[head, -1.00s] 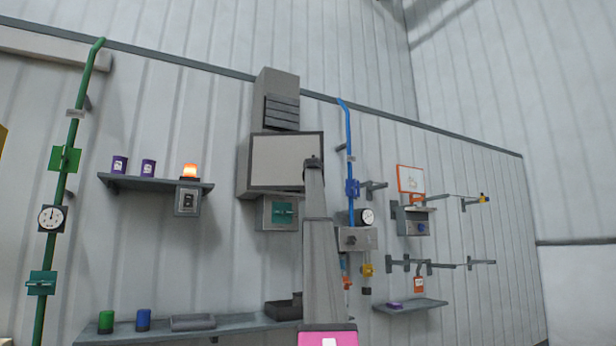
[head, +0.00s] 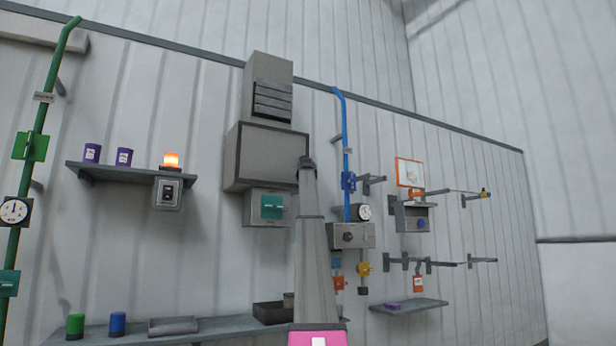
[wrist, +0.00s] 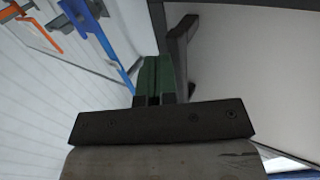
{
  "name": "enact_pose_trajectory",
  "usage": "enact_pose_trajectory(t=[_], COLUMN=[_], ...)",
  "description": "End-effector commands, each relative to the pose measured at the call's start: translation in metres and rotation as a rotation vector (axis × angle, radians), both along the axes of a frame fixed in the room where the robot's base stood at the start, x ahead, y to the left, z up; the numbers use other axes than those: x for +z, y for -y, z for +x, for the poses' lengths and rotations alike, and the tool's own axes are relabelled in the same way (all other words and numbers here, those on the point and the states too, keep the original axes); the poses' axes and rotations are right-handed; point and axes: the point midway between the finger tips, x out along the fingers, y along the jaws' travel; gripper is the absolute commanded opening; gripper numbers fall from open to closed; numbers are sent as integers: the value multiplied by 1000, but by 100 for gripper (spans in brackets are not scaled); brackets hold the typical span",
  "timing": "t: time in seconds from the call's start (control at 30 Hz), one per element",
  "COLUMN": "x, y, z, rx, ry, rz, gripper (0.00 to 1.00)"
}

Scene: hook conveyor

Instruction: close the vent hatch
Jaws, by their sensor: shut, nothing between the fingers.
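The vent hatch (head: 272,152) is the grey, dark-framed panel on the front of a grey wall box below a louvred duct. In the head view it looks about flush with the box; a small gap cannot be ruled out. My gripper (head: 306,161) is at the hatch's right edge and partly covers it. In the wrist view my gripper's green fingers (wrist: 154,78) are shut and empty. Just right of them is a dark grey bracket-like handle (wrist: 178,50), beside a large pale panel with a dark rim (wrist: 250,4). Whether the fingers touch it cannot be told.
A teal-fronted switch box (head: 268,207) hangs under the hatch. A blue pipe (head: 346,130) with a valve runs close to the right of my gripper. A shelf with purple cans (head: 92,153) is at left, and a workbench (head: 220,328) is below.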

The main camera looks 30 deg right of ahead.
Motion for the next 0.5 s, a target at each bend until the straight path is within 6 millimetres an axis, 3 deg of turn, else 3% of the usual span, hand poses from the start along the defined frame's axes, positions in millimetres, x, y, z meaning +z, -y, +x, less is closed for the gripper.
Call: enact_pose_trajectory(t=[0.5], x=[2], y=[3], z=[17], rx=[2], ry=[4], rz=[-1], gripper=[0])
